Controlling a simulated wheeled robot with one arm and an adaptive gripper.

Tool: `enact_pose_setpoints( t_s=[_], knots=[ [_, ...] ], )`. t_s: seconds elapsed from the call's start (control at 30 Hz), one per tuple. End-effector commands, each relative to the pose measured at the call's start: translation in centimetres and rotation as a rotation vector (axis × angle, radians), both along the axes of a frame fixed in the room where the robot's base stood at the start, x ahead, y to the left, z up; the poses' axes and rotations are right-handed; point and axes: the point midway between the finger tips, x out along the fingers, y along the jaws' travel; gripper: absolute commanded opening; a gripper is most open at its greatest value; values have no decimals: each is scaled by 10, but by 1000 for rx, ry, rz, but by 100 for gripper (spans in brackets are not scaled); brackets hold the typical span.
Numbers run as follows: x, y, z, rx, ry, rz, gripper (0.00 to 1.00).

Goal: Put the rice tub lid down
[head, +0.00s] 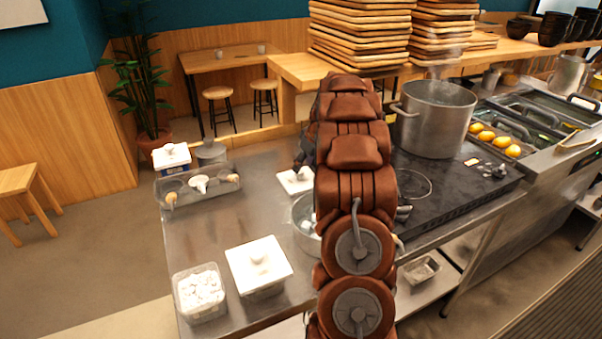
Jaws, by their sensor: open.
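A white square lid with a knob (294,182) lies on the steel counter, just left of my arm, and my arm may hide its right edge. My gripper (302,160) is mostly hidden by my arm; its dark part shows just above and behind this lid. It is open, and I cannot tell whether it touches the knob. A round metal vessel (297,222) with something whitish inside stands nearer, half hidden by my arm. A second white square lid with a knob (258,262) sits on a tub at the front. I cannot tell which tub is the rice tub.
A clear tub of white pieces (200,293) stands at the front left. A tray of utensils (172,205) is at the back left. A large steaming pot (432,120) stands on the dark stove at right. The counter's left middle (235,220) is free.

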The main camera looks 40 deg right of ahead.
Motion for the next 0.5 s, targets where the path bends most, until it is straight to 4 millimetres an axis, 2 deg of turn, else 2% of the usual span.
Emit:
enact_pose_setpoints(
  t_s=[0.23, 0.5],
  knots=[
    [-16, -2, 42, -5, -5, 0, 58],
    [-26, -1, 64, -1, -1, 1, 58]
  ],
)
